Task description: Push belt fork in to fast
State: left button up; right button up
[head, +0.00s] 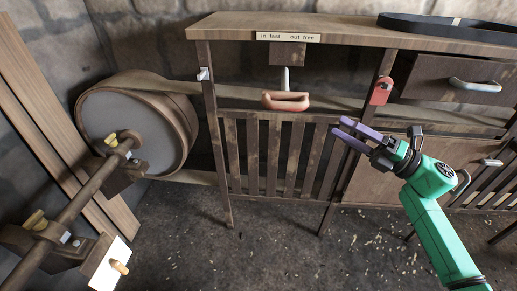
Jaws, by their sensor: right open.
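The belt fork's handle (286,101) is a salmon-coloured loop on a pale rod below a wooden block (287,54), near the middle of the wooden bench frame. A label (288,38) above it reads "in fast out free". My right gripper (345,133) has purple fingers, is open and empty, and is to the right of and lower than the handle in the picture, apart from it. The belt (245,99) runs from the large drum (135,130) at left behind the handle. My left gripper is not in view.
A red tag or lock (381,91) is on the post between the handle and the drawer (460,82). Slatted bars (270,158) stand below the handle. A black belt loop (450,27) lies on the bench top. A shaft (85,195) with brackets is at lower left.

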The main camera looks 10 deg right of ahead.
aim_at(286, 106)
jog(key=w+a+r+n+p, duration=0.1)
jog(key=w+a, duration=0.1)
jog(key=a, duration=0.2)
jog(key=w+a+r+g+p, duration=0.1)
jog(key=a, duration=0.4)
jog(key=w+a+r+n+y+p, duration=0.1)
jog(key=w+a+r, duration=0.1)
jog(key=a, duration=0.2)
jog(key=shift+w+a+n+g, duration=0.15)
jog(key=shift+w+n+g, duration=0.15)
jog(key=shift+w+g, duration=0.1)
jog(key=shift+w+a, duration=0.15)
jog(key=shift+a, duration=0.15)
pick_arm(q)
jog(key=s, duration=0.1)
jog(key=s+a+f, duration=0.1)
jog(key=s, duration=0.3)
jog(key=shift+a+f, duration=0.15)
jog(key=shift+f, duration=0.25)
pick_arm(e)
jog(key=shift+c, duration=0.3)
grip_shut()
